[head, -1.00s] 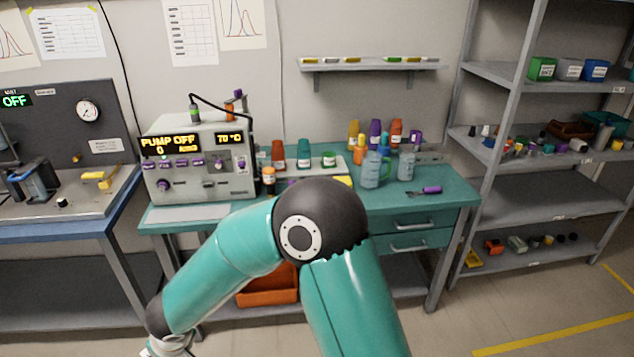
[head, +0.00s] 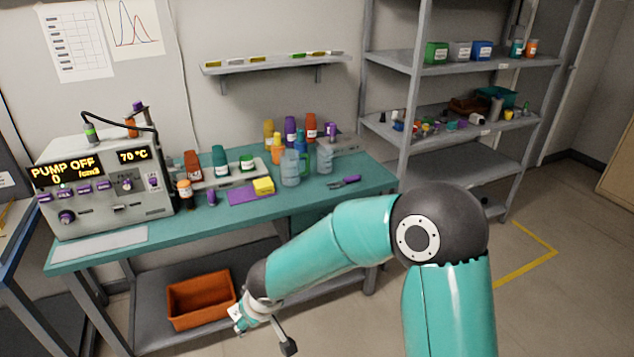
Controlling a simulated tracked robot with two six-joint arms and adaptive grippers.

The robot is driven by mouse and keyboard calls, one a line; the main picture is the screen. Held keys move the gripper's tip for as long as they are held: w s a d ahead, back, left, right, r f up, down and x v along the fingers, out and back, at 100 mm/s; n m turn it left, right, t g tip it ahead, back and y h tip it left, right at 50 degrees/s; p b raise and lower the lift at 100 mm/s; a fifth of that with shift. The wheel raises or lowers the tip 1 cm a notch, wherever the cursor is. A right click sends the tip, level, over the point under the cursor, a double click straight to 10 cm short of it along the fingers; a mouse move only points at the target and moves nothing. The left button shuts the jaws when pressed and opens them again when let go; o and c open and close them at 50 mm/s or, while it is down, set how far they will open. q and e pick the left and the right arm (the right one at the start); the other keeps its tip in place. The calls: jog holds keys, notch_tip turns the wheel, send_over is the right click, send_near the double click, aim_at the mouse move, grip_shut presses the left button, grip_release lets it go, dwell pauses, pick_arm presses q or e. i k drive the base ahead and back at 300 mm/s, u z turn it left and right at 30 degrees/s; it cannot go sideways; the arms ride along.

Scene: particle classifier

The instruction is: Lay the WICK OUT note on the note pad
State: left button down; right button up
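No label reading WICK OUT can be made out, so I cannot tell which thing is that note. A small yellow block (head: 263,186) lies at the back right corner of a flat purple sheet (head: 245,197) on the teal bench. I cannot tell whether either is the note pad. A blank pale flat sheet (head: 100,245) lies at the bench's front left. My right gripper (head: 264,328) is low in front of the bench, near the orange bin. It is small and partly turned away, so its opening is unclear. My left gripper is out of view.
The teal bench (head: 225,222) holds a PUMP OFF machine (head: 105,185), several coloured bottles, blue jugs (head: 290,168) and a purple-handled tool (head: 345,182). An orange bin (head: 200,298) sits on its lower shelf. Grey shelving (head: 455,70) stands right, with open floor before it.

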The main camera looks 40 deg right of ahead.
aim_at(264, 184)
jog(key=z, duration=0.75)
jog(key=i, duration=1.3)
jog(key=u, duration=0.1)
